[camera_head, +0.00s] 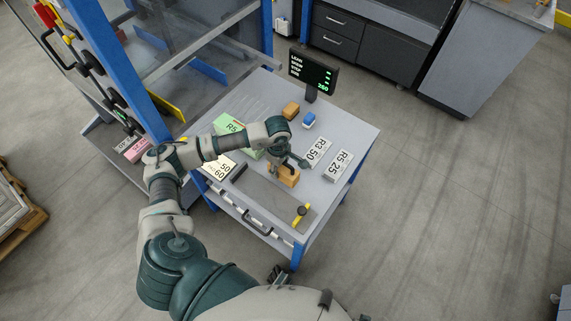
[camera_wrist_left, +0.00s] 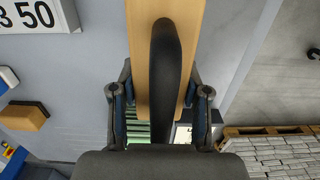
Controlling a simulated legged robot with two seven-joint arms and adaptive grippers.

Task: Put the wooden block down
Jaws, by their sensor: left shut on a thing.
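My left gripper (camera_head: 284,168) is shut on a wooden block (camera_head: 289,178) over the front middle of the light grey table (camera_head: 348,130). In the left wrist view the tan block (camera_wrist_left: 141,60) fills the upper middle, between a dark central finger and two side fingers of the gripper (camera_wrist_left: 163,105). The fingers hide part of the block. I cannot tell whether its underside touches the table. A second wooden block (camera_head: 290,110) lies at the back of the table and also shows in the left wrist view (camera_wrist_left: 24,117). My right gripper is not in view.
A blue and white object (camera_head: 309,120) sits beside the back block. Label plates R3 50 (camera_head: 317,151) and R5 25 (camera_head: 339,165) lie to the right. A dark display (camera_head: 313,74) stands at the back. A grey plate (camera_head: 265,195) lies in front. A blue-framed machine stands left.

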